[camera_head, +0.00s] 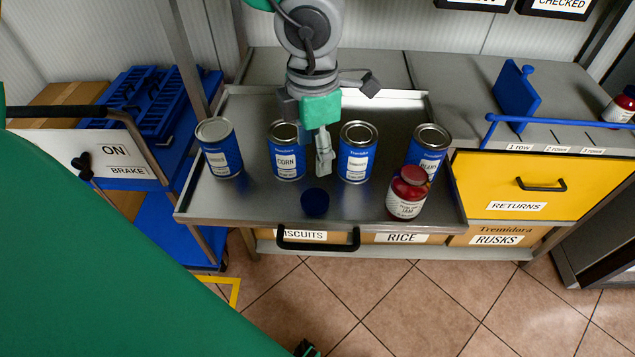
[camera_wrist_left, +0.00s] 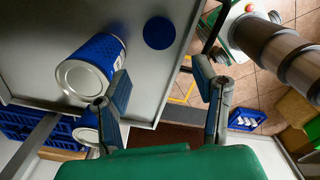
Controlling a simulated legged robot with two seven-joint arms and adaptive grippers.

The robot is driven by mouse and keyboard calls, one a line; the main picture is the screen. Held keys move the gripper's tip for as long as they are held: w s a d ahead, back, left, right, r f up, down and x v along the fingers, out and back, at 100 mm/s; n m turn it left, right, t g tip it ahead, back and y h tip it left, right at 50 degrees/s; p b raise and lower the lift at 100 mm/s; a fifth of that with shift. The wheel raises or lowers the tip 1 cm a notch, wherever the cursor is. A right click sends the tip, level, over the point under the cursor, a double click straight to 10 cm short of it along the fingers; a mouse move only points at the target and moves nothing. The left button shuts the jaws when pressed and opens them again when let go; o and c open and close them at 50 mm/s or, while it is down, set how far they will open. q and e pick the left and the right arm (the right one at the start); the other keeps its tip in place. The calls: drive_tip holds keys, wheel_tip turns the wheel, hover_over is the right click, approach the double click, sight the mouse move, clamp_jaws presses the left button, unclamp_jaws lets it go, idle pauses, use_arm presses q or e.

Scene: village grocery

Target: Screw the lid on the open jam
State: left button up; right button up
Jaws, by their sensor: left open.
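A red jam jar (camera_head: 406,196) with a white label stands upright at the right front of the grey metal tray (camera_head: 250,207). Its top looks dark red; I cannot tell if that is jam or a cover. A round dark blue lid (camera_head: 315,202) lies at the tray's front middle, left of the jar. It also shows as a blue disc in the left wrist view (camera_wrist_left: 158,33). My left gripper (camera_head: 346,117) is open and empty above the tray, behind the lid and apart from it. Its two spread fingers show in the wrist view (camera_wrist_left: 161,72). My right gripper is not identifiable.
Several blue cans stand in a row behind: one at left (camera_head: 220,150), a corn can (camera_head: 286,152), one in the middle (camera_head: 357,155), one behind the jar (camera_head: 430,145). Another jar (camera_head: 620,106) stands far right.

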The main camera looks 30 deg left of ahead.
use_arm(q)
drive_tip(key=b, duration=0.2)
hover_over(316, 198)
drive_tip(key=f, duration=0.8)
drive_tip(key=shift+s+a, duration=0.2)
drive_tip(key=shift+a, duration=0.1)
drive_tip(key=shift+d, duration=0.1)
drive_tip(key=shift+d, duration=0.1)
drive_tip(key=f+b, duration=0.1)
drive_tip(key=f, duration=0.1)
drive_tip(key=f+b, duration=0.1)
drive_tip(key=f, duration=0.2)
drive_tip(key=shift+w+d+f, duration=0.1)
drive_tip(key=shift+w, duration=0.1)
drive_tip(key=c, duration=0.4)
